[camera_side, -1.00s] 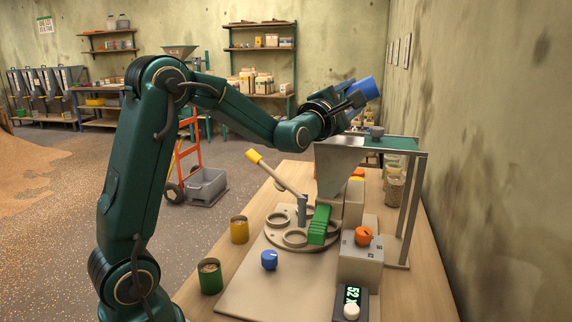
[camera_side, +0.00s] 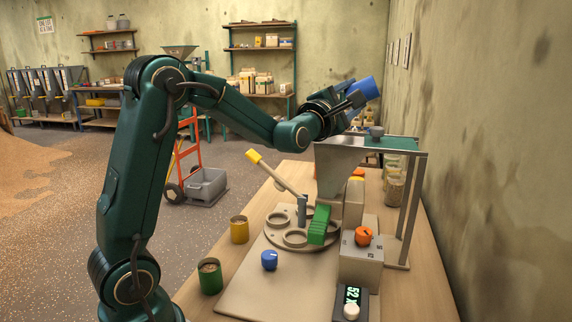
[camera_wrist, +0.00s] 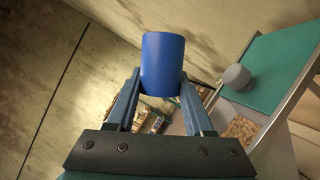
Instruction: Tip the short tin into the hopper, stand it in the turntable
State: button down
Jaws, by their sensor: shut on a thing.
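A blue tin (camera_side: 364,88) is held between the fingers of my gripper (camera_side: 352,98), up above the hopper (camera_side: 335,165). The tin is tilted in the side view; its mouth and inside cannot be seen. In the wrist view the blue tin (camera_wrist: 163,64) sits between the two fingertips. Grain-like pieces (camera_wrist: 240,130) show in the hopper in the wrist view. The turntable (camera_side: 295,247) has several ring-shaped seats on the bench below. At least the front and left seats look empty.
A yellow tin (camera_side: 239,230) and a green tin (camera_side: 210,276), both with contents, stand on the bench at left. A yellow-ended lever (camera_side: 275,172) and a green ramp-like part (camera_side: 319,225) rise by the turntable. A green shelf (camera_side: 392,143) with a grey knob adjoins the hopper.

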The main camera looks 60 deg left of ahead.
aim_at(366, 89)
jog(key=m, duration=0.3)
jog(key=shift+w+d+r+g+h, duration=0.2)
jog(key=shift+d+g+h, duration=0.1)
jog(key=shift+g, duration=0.1)
jog(key=m, duration=0.2)
jog(key=m+g, duration=0.1)
jog(key=shift+w+d+f+h, duration=0.1)
jog(key=shift+w+d+h, duration=0.15)
jog(key=shift+h, duration=0.15)
jog(key=shift+w+d+r+m+g, duration=0.15)
jog(key=shift+m+g, duration=0.2)
jog(key=shift+m, duration=0.5)
jog(key=shift+w+d+r+m+g, duration=0.15)
jog(key=shift+m+g, duration=0.2)
jog(key=shift+m, duration=0.5)
jog(key=shift+w+d+r+m+g, duration=0.1)
jog(key=shift+m+g, duration=0.3)
jog(key=shift+m, duration=0.25)
jog(key=shift+w+r+m+g, duration=0.1)
jog(key=shift+m+g, duration=0.3)
jog(key=shift+m, duration=0.25)
jog(key=m+g+y, duration=0.1)
jog(key=m, duration=0.2)
jog(key=shift+d+g, duration=0.15)
jog(key=shift+g, duration=0.25)
jog(key=m+g+y, duration=0.1)
jog(key=m, duration=0.1)
jog(key=f+m+g+y, duration=0.1)
jog(key=m, duration=0.1)
jog(key=shift+a, duration=0.2)
